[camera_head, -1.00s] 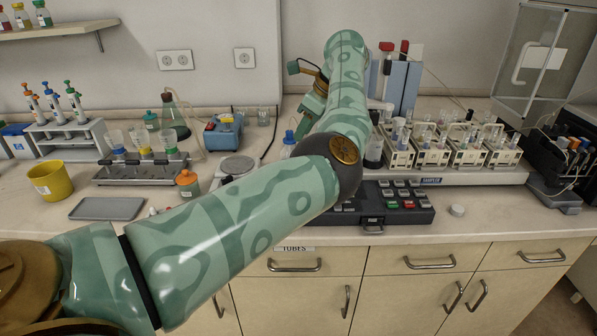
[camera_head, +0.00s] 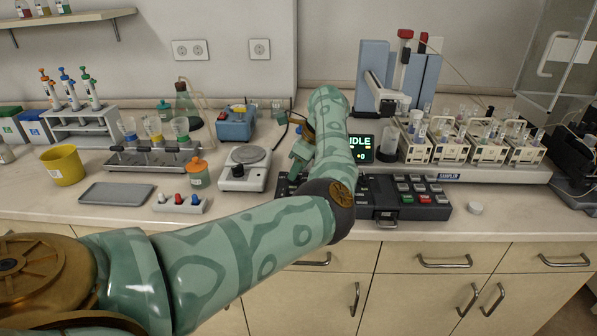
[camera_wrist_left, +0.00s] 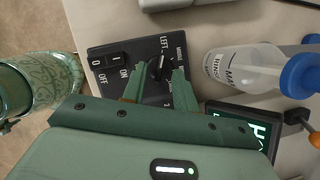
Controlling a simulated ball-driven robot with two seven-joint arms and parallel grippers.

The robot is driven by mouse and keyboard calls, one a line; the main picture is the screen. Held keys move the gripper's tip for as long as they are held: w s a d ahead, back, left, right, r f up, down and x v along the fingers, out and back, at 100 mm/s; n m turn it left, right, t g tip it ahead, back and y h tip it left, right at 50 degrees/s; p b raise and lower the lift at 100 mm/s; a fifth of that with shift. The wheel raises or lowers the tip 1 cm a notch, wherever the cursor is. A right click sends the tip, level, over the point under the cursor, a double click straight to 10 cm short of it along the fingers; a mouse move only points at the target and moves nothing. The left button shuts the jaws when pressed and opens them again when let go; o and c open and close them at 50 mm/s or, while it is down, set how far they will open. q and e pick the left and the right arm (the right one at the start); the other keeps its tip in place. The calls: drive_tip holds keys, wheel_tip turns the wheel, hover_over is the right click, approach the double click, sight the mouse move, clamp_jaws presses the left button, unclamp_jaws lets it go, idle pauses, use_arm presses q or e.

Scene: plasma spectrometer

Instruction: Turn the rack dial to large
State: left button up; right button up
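A black control panel (camera_wrist_left: 112,48) shows in the wrist view, with an ON/OFF rocker switch (camera_wrist_left: 116,64) and a small black dial knob (camera_wrist_left: 156,68). White print around the knob includes "LEFT"; I cannot read "large" anywhere. My left gripper (camera_wrist_left: 160,80) is open, its two green fingers on either side of the knob. I cannot tell whether they touch it. In the head view the left gripper (camera_head: 300,152) is partly hidden by my arm, over the left part of the panel (camera_head: 284,186). My right gripper is not in view.
A clear rinse bottle with a blue cap (camera_wrist_left: 299,76) and a lit green display (camera_head: 361,148) stand close to the gripper. A keypad (camera_head: 422,192) lies to the right, before the sampler racks (camera_head: 470,142). A stirrer (camera_head: 246,168) stands at left.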

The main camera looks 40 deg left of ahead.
use_arm(q)
drive_tip(key=shift+a+f, duration=0.1)
drive_tip(key=shift+f, duration=0.2)
clamp_jaws()
drive_tip(key=shift+s+r, duration=0.1)
